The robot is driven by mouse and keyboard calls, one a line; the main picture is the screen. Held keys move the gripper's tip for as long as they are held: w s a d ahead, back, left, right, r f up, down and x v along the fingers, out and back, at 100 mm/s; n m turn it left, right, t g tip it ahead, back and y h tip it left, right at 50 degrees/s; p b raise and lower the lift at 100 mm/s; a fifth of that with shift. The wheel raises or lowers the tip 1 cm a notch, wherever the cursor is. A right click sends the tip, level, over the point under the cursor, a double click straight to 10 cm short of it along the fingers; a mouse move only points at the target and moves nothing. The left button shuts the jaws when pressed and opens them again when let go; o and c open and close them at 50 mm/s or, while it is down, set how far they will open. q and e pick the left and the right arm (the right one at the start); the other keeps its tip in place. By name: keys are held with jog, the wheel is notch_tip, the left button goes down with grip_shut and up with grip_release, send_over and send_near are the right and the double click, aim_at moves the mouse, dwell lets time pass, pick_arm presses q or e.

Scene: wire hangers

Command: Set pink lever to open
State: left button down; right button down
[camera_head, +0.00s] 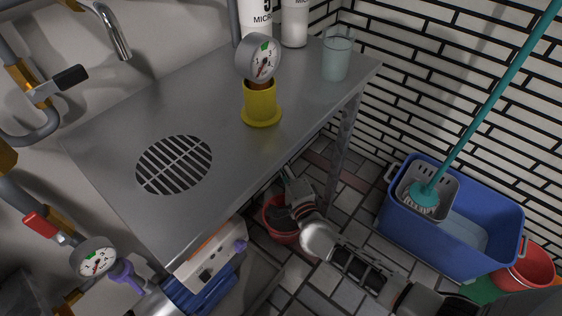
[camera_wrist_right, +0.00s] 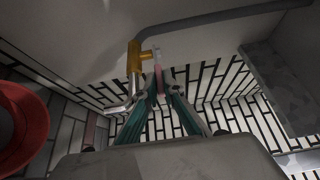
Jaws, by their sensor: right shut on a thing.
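The pink lever (camera_wrist_right: 159,72) is a thin upright strip beside a brass valve (camera_wrist_right: 134,58) on a grey pipe, in the right wrist view. My right gripper (camera_wrist_right: 160,88) has its teal-edged fingers closed together on the lever from below. In the head view my right gripper (camera_head: 288,182) reaches in below the table's edge. The lever and its valve are hidden there by the table. My left gripper is not in view.
The steel table (camera_head: 215,105) stands above my right gripper, with a gauge (camera_head: 259,58) on a yellow base. A red bucket (camera_head: 280,222) is close under the gripper. A blue mop bucket (camera_head: 400,225) stands right. Red (camera_head: 42,226) and purple (camera_head: 126,278) levers are at left.

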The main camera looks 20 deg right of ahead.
jog(key=c, duration=2.4)
grip_release()
jog(key=shift+c, duration=0.2)
jog(key=s, duration=0.7)
jog(key=shift+s, duration=0.25)
jog(key=shift+a, duration=0.1)
